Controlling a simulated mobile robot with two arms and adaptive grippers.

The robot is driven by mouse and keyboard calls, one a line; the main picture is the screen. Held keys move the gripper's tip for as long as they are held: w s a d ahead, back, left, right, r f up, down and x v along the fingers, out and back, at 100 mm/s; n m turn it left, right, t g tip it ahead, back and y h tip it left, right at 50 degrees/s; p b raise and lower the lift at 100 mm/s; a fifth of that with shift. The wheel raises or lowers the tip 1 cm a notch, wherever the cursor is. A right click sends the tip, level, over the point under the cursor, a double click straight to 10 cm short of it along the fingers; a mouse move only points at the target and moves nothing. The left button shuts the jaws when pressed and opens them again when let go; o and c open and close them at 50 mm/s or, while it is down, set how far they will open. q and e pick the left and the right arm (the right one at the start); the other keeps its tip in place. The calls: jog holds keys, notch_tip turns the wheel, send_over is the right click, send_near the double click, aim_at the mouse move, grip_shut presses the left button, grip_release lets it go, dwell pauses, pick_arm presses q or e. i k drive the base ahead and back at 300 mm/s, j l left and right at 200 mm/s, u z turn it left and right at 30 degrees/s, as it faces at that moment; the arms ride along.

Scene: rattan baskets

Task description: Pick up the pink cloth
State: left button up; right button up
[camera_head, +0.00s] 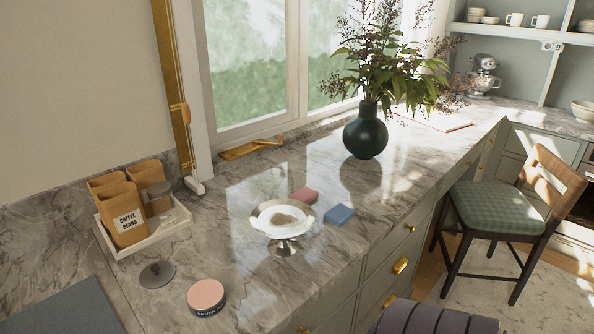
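The pink cloth (304,195) lies as a small folded block on the grey marble counter (240,185). It sits just behind and to the right of a silver pedestal dish (284,245). A blue cloth (339,215) of similar shape lies in front and to the right of it, near the counter's front edge. Neither of my grippers is in view.
A pink-topped round tin (206,296), a grey round lid (157,274) and a white tray (154,234) with brown canisters stand at left. A dark vase (366,135) with plants stands behind. A green-seated stool (508,208) is right of the counter.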

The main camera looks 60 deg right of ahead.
aim_at(306, 195)
jog(key=z, duration=1.85)
